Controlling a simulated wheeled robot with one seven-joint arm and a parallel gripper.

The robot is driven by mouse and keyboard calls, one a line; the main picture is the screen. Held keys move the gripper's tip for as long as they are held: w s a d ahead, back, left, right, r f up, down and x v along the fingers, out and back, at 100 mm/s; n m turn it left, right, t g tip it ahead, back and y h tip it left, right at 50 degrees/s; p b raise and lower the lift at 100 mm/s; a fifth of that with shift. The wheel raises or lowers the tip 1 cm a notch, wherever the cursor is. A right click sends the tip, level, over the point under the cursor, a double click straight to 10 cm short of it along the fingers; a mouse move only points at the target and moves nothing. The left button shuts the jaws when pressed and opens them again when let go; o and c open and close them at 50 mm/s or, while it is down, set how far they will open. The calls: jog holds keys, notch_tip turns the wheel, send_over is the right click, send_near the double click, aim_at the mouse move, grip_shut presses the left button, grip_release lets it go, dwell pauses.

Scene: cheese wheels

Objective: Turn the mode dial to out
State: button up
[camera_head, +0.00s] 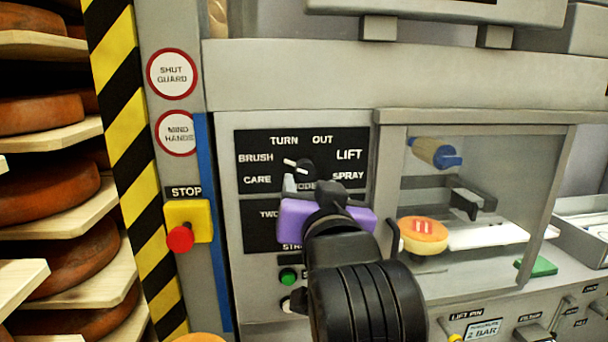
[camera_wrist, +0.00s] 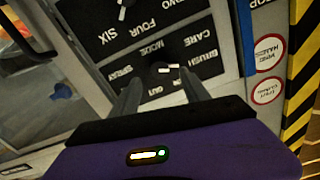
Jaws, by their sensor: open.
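The mode dial (camera_head: 304,166) is a black knob with a white pointer on a black panel (camera_head: 262,142) lettered CARE, BRUSH, TURN, OUT, LIFT and SPRAY. In the head view its pointer aims up and left, between BRUSH and TURN. OUT is up and right of the knob. My gripper (camera_head: 308,183), with a purple body, is in front of the dial and hides part of the panel below it. In the wrist view my gripper (camera_wrist: 160,76) is open, its two dark fingers apart, and the dial (camera_wrist: 163,69) shows between their tips. I cannot tell whether they touch it.
A second dial panel (camera_head: 262,212) sits below, partly hidden by my arm. A red stop button (camera_head: 180,238) on a yellow box is at the left. A glazed bay (camera_head: 470,180) at the right holds a small cheese wheel (camera_head: 423,236). Shelves of cheese wheels (camera_head: 45,190) stand far left.

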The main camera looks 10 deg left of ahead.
aim_at(306, 174)
jog(key=p+x, duration=0.1)
jog(key=x, duration=0.5)
jog(key=shift+w, duration=0.35)
jog(key=shift+c, duration=0.2)
grip_shut()
